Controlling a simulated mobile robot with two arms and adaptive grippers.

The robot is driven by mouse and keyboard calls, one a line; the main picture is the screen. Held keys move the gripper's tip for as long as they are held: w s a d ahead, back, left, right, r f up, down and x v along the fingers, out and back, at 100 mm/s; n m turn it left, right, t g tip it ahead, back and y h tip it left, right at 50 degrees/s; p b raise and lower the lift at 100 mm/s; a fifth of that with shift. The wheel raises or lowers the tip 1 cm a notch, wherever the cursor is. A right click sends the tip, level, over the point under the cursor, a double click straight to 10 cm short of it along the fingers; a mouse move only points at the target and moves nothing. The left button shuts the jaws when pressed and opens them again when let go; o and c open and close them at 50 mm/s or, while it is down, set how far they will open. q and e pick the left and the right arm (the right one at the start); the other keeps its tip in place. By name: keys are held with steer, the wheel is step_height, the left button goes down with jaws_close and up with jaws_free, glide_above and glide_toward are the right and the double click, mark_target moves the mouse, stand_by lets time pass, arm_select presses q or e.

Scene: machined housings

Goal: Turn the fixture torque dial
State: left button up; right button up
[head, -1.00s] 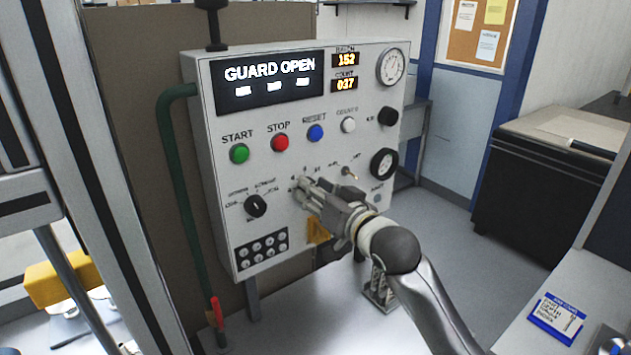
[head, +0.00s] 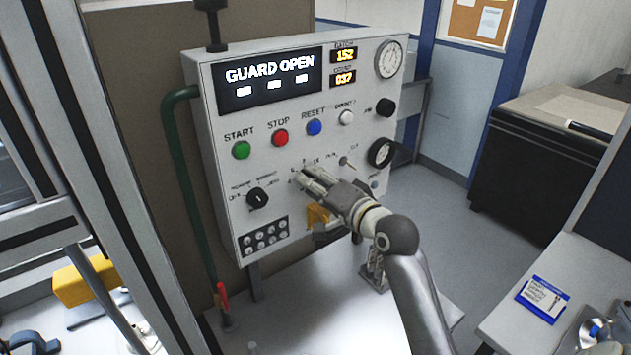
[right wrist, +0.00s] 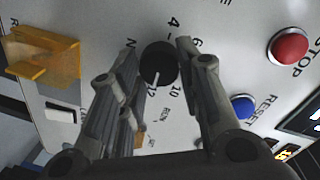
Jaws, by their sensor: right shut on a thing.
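The torque dial is a round black knob (right wrist: 158,63) on the white panel, with numbers such as 4, 6, 10 and 12 around it in the right wrist view. Its white pointer line lies towards the 12. My right gripper (right wrist: 158,72) has its two fingers on either side of the knob and is shut on it. In the head view the right gripper (head: 316,182) reaches the lower middle of the control panel (head: 222,180), and its fingers hide the dial there. My left gripper is not in view.
A black selector knob (head: 257,198) sits left of my gripper, and a yellow bracket (head: 317,215) just below it. Green START (head: 241,150), red STOP (head: 280,138) and blue RESET (head: 314,127) buttons are above. The display (head: 268,78) reads GUARD OPEN.

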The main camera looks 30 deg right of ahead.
stand_by(0.4)
steer(key=o, duration=1.1)
steer(key=shift+w, duration=0.1)
steer(key=shift+c, duration=0.2)
steer(key=s+d+r, duration=0.1)
steer(key=s, duration=1.1)
steer(key=shift+d, duration=0.35)
